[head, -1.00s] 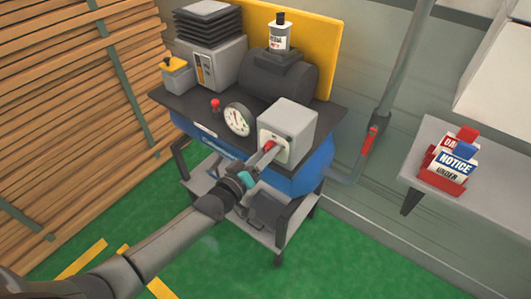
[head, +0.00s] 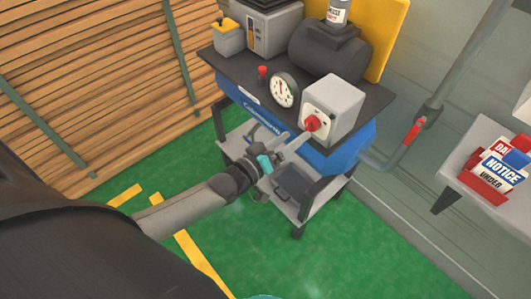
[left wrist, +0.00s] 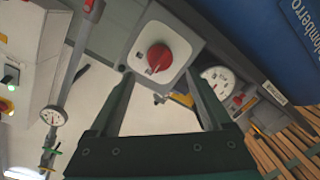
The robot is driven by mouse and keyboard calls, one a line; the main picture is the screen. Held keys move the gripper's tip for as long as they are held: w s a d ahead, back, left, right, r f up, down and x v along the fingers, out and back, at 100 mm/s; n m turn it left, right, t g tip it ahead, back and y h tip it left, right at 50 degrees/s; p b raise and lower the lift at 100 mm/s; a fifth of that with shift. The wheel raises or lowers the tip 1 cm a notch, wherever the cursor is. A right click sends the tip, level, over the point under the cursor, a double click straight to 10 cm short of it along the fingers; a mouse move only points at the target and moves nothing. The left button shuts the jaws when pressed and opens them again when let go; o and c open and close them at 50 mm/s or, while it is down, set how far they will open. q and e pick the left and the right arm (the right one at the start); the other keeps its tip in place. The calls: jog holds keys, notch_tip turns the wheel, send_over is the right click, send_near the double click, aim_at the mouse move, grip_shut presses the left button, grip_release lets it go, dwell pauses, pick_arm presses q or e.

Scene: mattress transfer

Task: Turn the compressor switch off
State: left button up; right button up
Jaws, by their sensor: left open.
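The compressor switch is a red rotary knob (head: 312,123) on the front of a light grey box (head: 346,97) on the blue compressor (head: 352,144). In the left wrist view the knob (left wrist: 159,57) sits on a white plate, beyond and between the fingertips. My left gripper (head: 292,143) is in front of and just below the knob in the head view. Its fingers (left wrist: 161,82) are apart, with nothing between them, and appear clear of the knob. I cannot read the on or off marks. My right gripper is not in view.
A pressure gauge (head: 284,90) and a small red-topped valve (head: 262,76) stand left of the switch box. A red-handled pipe valve (head: 415,130) is to the right. A shelf (head: 462,165) holds notice tags (head: 500,165). Stacked planks (head: 90,80) stand left; green floor is open in front.

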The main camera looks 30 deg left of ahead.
pick_arm(q)
jog(key=v, duration=0.9)
jog(key=shift+p, duration=0.4)
jog(key=shift+s, duration=0.15)
jog(key=s+a+f+m+g+y+b, duration=0.1)
jog(key=s+a+f+g+y, duration=0.2)
jog(key=f, duration=1)
jog(key=s+a+f+m+g+y+b, duration=0.15)
jog(key=s+f+g, duration=0.35)
jog(key=f, duration=0.7)
jog(key=s+d+f+m+g+b, duration=0.1)
jog(key=s+d+f+m+g, duration=0.1)
jog(key=s+f, duration=0.6)
jog(key=s+d+f+m+g+b, duration=0.1)
jog(key=s+f+g, duration=0.4)
jog(key=s, duration=1.1)
notch_tip(320, 180, down, 4)
jog(key=shift+d+r+m+y, duration=0.2)
jog(key=shift+d+m+y, duration=0.25)
jog(key=shift+d+m, duration=0.45)
